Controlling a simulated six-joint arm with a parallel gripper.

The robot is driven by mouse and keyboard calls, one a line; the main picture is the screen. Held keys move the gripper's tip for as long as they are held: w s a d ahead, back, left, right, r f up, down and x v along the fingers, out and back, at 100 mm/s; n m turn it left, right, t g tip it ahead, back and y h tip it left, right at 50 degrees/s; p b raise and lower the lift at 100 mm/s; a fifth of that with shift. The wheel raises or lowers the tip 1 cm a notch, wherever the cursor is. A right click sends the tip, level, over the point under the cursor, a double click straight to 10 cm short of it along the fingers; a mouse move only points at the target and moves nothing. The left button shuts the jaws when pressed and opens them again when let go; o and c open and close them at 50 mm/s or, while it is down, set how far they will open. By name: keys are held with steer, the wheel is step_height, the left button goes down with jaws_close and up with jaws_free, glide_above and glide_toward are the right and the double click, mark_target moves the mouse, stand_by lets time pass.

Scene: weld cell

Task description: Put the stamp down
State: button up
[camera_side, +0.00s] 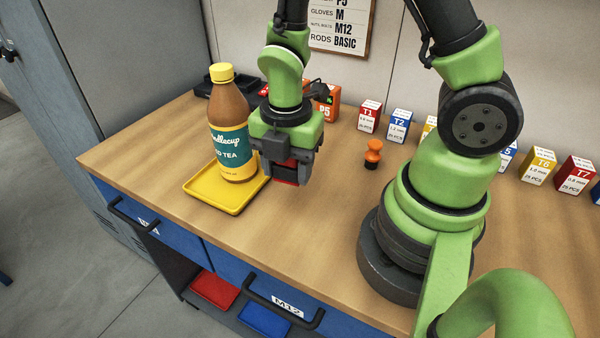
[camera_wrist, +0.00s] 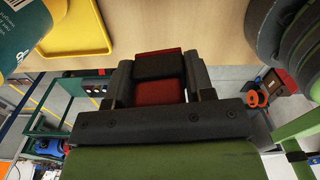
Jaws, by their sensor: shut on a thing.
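My gripper (camera_side: 291,172) is shut on a block-shaped red and black thing, which I take to be the stamp (camera_side: 286,181). In the wrist view, the stamp (camera_wrist: 159,93) shows red and black between the two dark fingers of my gripper (camera_wrist: 160,82). The fingers hide much of it in the side view. It is over the wooden bench, right of the yellow tray; I cannot tell whether its underside touches the bench top.
A tea bottle (camera_side: 231,130) stands on the yellow tray (camera_side: 215,200). A small orange-knobbed thing with a black base (camera_side: 373,153) stands to the right. Several labelled boxes, including a red T1 box (camera_side: 369,116), line the back. The bench (camera_side: 290,225) in front is clear.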

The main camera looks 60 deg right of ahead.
steer(key=w+d, duration=0.4)
steer(key=d, duration=0.4)
steer(key=m, duration=0.2)
glide_above(319, 155)
step_height(319, 155, down, 5)
steer(key=shift+r, duration=0.1)
steer(key=shift+f, duration=2.4)
steer(key=shift+f, duration=0.1)
steer(key=o, duration=0.9)
steer(key=shift+o, duration=0.2)
